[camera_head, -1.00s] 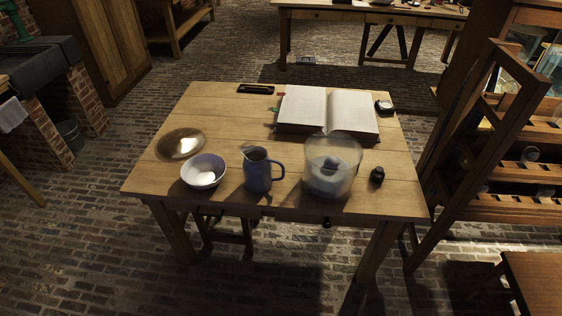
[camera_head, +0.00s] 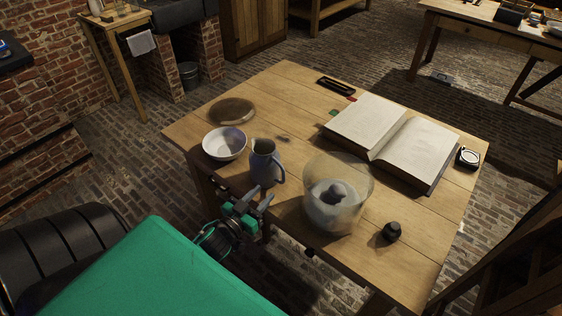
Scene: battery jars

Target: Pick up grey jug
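The grey jug (camera_head: 263,164) stands upright near the table's front edge, with its handle on the right side. A white bowl (camera_head: 225,144) is left of it and a large glass jar (camera_head: 338,190) is right of it. My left gripper (camera_head: 260,197) is just below the jug in the picture, at the table's front edge. Its two fingers are spread and point up toward the jug, with nothing visible between them. In this view it is close to the jug but apart from it. My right gripper is out of view.
The wooden table (camera_head: 295,85) also bears a round brass plate (camera_head: 232,111), a big open book (camera_head: 375,135), a small dark bottle (camera_head: 391,232) and a small round instrument (camera_head: 467,157). The wood behind the jug is mostly clear.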

